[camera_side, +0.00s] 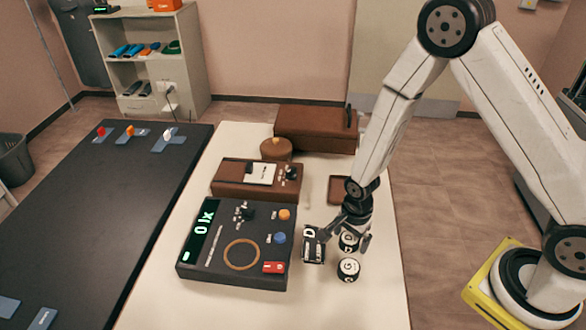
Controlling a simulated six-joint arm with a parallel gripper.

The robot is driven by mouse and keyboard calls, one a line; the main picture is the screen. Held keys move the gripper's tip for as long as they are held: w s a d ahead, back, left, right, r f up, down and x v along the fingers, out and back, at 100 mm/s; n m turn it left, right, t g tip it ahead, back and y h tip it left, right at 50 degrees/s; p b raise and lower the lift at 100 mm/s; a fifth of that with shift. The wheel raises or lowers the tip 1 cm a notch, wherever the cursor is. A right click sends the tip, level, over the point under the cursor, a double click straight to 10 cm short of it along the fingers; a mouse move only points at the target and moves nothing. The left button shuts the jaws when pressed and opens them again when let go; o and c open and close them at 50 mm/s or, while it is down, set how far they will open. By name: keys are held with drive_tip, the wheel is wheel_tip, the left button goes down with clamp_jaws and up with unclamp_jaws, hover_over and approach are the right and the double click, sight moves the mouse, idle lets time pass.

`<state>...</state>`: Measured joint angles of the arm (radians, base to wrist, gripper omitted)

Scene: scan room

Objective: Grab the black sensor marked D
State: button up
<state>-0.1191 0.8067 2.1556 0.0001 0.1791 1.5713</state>
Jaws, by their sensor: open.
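A black block-shaped sensor marked D (314,252) sits on the pale table, just right of the dark console. A round black piece (349,242) stands to its right under my gripper; its white label is partly hidden and its letter is hard to read. Another round black piece marked G (348,269) stands nearer the camera. My gripper (346,238) is open and points down over this group. Its left finger is close to the block marked D and its right finger is beside the round piece. I cannot tell whether either finger touches anything.
The dark console (205,268) with a lit display, knobs and a ring takes up the table's near left. A brown box with controls (228,189), a round brown case (276,149) and a long brown case (312,130) stand behind. The table's near right (375,300) is clear.

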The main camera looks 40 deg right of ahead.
sight(351, 236)
drive_tip(key=c, duration=1.3)
drive_tip(key=shift+o, duration=0.2)
drive_tip(key=shift+r, duration=0.1)
drive_tip(key=shift+r, duration=4.9)
